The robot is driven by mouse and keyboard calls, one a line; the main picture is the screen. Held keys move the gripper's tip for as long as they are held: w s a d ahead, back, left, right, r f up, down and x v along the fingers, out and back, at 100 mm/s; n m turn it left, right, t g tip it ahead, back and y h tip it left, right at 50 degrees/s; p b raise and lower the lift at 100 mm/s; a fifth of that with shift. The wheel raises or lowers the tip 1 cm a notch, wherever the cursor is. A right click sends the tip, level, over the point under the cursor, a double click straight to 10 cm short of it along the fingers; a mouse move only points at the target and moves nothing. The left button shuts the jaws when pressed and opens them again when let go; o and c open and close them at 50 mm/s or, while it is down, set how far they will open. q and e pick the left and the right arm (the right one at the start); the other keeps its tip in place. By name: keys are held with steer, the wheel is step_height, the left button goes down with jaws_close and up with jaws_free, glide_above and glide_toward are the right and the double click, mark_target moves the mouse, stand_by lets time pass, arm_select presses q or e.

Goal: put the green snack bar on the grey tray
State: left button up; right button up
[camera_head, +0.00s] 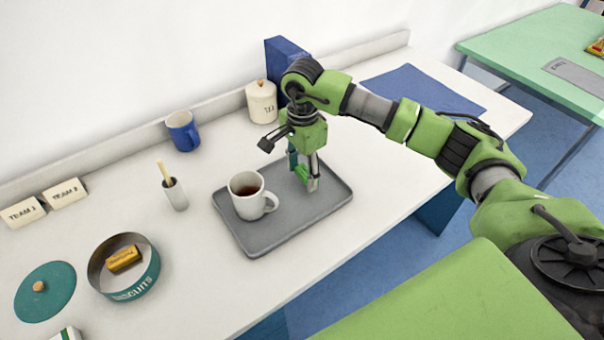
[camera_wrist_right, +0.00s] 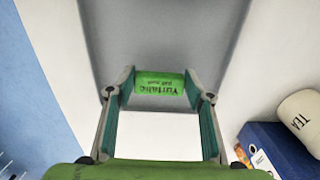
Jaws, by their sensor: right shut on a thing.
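The green snack bar (camera_wrist_right: 160,84) is between the fingertips of my right gripper (camera_wrist_right: 160,92) in the right wrist view. In the head view the bar (camera_head: 301,173) shows as a small green piece at the fingertips of my right gripper (camera_head: 303,178). The gripper is shut on it. The grey tray (camera_head: 280,232) lies on the white counter, and the bar is over its right back part. I cannot tell whether the bar touches the tray. A white mug (camera_head: 245,203) with dark drink stands on the tray's left part. My left gripper is not in view.
Behind the tray are a blue mug (camera_head: 183,130), a tea canister (camera_head: 261,101) and a blue box (camera_head: 286,62). An open round tin (camera_head: 124,268) holds a gold bar (camera_head: 124,258). The tray's front right is clear.

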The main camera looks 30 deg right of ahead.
mark_target(302, 175)
steer(key=shift+f+p, duration=0.4)
steer(key=shift+f, duration=0.55)
steer(key=shift+a+f, duration=0.1)
steer(key=shift+f, duration=0.2)
steer(key=o, duration=1)
steer(key=shift+b, duration=0.3)
steer(key=shift+c, duration=0.2)
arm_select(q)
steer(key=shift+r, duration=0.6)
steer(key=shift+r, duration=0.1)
arm_select(e)
steer(key=shift+r, duration=0.15)
steer(key=shift+r, duration=0.2)
step_height(302, 175, up, 10)
steer(key=b, duration=0.3)
steer(key=shift+r, duration=0.25)
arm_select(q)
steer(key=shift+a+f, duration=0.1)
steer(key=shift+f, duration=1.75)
arm_select(e)
steer(key=shift+r, duration=0.6)
